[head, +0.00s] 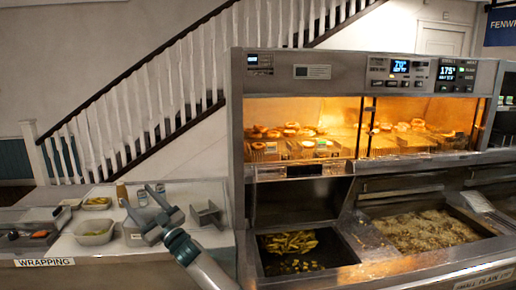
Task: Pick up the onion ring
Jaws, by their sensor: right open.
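Several golden, ring-shaped pieces that look like onion rings (292,126) lie in the lit heated cabinet (345,56), mostly at its left side. They are small, and I cannot tell one particular ring apart. My right gripper (136,196) is open, its two fingers apart and pointing up and left. It shows in front of the wrapping counter, left of and lower than the cabinet, well away from the rings. I see nothing between its fingers. My left gripper is not in view.
Below the cabinet are a bin of chips (289,243) and a fryer of bubbling oil (420,231). The wrapping counter (62,248) at the left holds food tubs (94,233) and a metal holder (207,214). A glass divider (366,128) splits the cabinet front.

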